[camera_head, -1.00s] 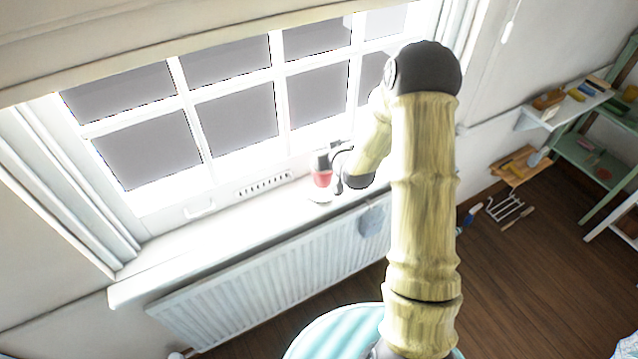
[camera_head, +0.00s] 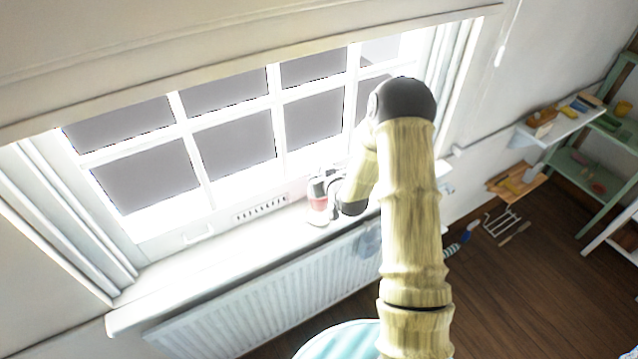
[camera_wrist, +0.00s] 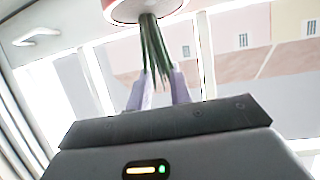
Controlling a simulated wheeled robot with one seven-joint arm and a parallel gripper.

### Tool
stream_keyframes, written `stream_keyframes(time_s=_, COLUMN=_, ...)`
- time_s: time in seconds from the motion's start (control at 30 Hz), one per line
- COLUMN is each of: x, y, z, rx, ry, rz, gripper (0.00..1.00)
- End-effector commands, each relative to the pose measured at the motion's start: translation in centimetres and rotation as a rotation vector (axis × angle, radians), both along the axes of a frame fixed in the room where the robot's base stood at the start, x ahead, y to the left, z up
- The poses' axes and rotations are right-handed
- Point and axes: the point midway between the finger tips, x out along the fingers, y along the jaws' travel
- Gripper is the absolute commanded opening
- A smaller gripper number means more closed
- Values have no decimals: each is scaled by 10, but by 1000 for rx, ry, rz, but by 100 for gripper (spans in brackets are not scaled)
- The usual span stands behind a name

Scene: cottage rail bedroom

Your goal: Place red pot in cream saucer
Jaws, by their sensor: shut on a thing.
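The red pot (camera_head: 318,203) is small and washed out by light, just above the window sill in the head view. A pale disc, seemingly the cream saucer (camera_head: 317,221), lies on the sill under it. I cannot tell whether pot and saucer touch. In the wrist view the pot (camera_wrist: 125,10) shows at the top edge, partly cut off, with green leaves (camera_wrist: 152,45) coming from it. My gripper (camera_wrist: 158,76) is shut on these leaves, its two pale fingers on either side. In the head view my gripper (camera_head: 327,182) is small and close to the window.
The bright window (camera_head: 230,140) stands right behind the pot. The white sill (camera_head: 210,255) is clear to the left, above a radiator (camera_head: 260,295). A wall shelf (camera_head: 560,122) with small items is at the right. Tools lie on the floor (camera_head: 500,250).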

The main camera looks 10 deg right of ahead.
Motion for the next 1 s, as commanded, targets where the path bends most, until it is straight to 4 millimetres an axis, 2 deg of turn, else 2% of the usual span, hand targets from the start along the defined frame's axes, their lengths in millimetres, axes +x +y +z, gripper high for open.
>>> stream_keyframes(time_s=0.47, x=1, y=0, z=-8, rx=1, ry=-2, rz=0, gripper=0)
stream_keyframes(time_s=0.8, x=1, y=0, z=-43, rx=1, ry=-2, rz=1, gripper=0)
stream_keyframes(time_s=1.0, x=1, y=0, z=-47, rx=1, ry=-3, rz=0, gripper=0)
